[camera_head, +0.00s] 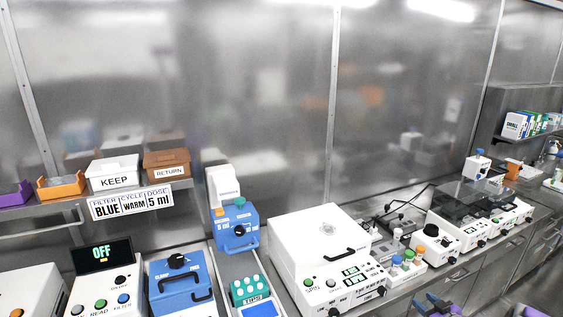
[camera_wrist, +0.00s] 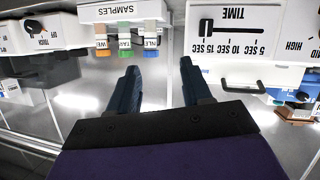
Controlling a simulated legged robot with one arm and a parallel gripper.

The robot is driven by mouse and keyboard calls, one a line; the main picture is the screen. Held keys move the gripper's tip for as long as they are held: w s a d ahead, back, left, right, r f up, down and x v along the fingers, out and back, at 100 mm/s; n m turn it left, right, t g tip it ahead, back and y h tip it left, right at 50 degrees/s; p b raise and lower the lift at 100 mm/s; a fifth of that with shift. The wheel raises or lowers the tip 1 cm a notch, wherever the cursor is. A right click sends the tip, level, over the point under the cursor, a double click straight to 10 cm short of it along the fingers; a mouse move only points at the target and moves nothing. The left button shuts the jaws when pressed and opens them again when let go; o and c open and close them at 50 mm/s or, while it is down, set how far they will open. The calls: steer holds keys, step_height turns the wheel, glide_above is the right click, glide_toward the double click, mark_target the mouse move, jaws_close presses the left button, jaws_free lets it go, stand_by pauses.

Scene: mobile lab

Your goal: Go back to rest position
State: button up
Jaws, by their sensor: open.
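My gripper (camera_wrist: 159,68) is open in the wrist view, with its two dark fingers apart and nothing between them. Part of my gripper (camera_head: 437,304) also shows at the bottom edge of the head view, in front of the bench and right of the white SPIN machine. It touches nothing that I can see. In the wrist view, a white SAMPLES rack (camera_wrist: 124,12) with orange, green and blue capped tubes is beyond the left finger. A white TIME panel (camera_wrist: 240,40) is beyond the right finger.
The bench holds a white SPIN machine (camera_head: 310,250), a blue box (camera_head: 180,285), a green vial rack (camera_head: 243,291) and several devices at right. A shelf with KEEP (camera_head: 113,172) and RETURN (camera_head: 166,163) bins is at left.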

step_height(320, 180, up, 7)
steer(key=w+g+h, duration=0.2)
steer(key=h, duration=0.1)
steer(key=s+a+r+m+g+h, duration=0.3)
steer(key=s+a+r+g, duration=0.2)
steer(key=s+a+r, duration=0.5)
steer(key=s+a+r+g+y, duration=0.1)
steer(key=s+a+r+g, duration=0.1)
steer(key=s+a, duration=0.7)
steer(key=s+a+r+g+y, duration=0.1)
steer(key=s+a+g, duration=0.3)
steer(key=s+a, duration=0.5)
steer(key=s+a+r+g+y, duration=0.2)
steer(key=s+a, duration=0.7)
steer(key=s, duration=0.9)
steer(key=shift+r+m+g, duration=0.3)
steer(key=shift+r+g, duration=0.1)
steer(key=shift+r, duration=0.2)
